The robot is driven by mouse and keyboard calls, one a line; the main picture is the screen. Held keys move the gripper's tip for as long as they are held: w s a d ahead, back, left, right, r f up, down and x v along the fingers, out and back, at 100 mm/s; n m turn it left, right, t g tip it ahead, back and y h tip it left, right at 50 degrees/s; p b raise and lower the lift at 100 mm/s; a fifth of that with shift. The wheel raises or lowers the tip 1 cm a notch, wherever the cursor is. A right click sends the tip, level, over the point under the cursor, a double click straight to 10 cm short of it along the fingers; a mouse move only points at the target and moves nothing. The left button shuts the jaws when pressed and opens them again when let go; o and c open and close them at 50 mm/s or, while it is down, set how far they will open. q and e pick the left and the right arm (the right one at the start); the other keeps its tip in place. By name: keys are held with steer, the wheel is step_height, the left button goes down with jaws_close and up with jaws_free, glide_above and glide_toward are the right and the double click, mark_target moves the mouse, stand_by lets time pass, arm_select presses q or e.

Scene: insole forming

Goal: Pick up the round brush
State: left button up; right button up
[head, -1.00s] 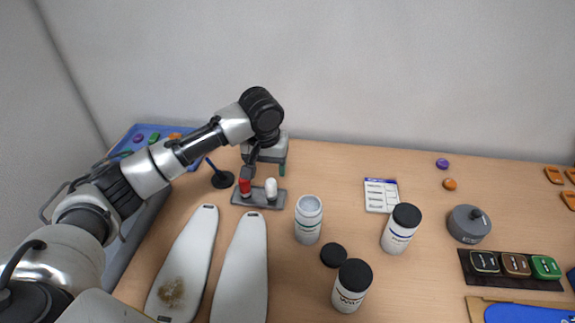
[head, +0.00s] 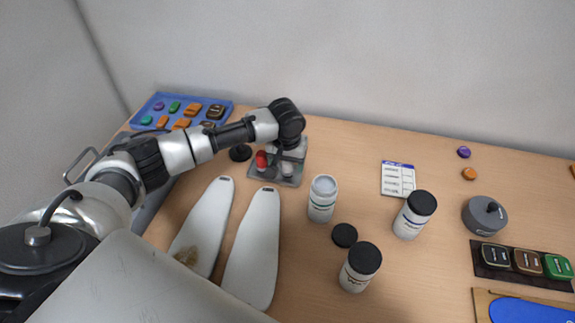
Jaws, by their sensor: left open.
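A small grey holder (head: 262,176) stands at the back left of the table. A red-topped piece (head: 261,161) and a white-topped piece (head: 287,169) stand upright in it. I cannot tell which of them is the round brush, as no bristles show. My left gripper (head: 286,155) is low over the holder, pointing down, with its jaws open near the white-topped piece. The arm and gripper partly hide the holder, and I cannot tell whether the fingers touch the piece. My right gripper is not in view.
Two white insoles (head: 252,245) lie in front of the holder. An open white jar (head: 322,199) stands to its right, near two black-lidded jars (head: 414,214) (head: 360,267) and a loose black lid (head: 344,235). A blue tray (head: 222,99) is at the back left. The back centre is clear.

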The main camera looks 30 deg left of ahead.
arm_select(q)
steer(key=shift+f, duration=0.25)
steer(key=shift+w, duration=0.1)
steer(key=c, duration=1)
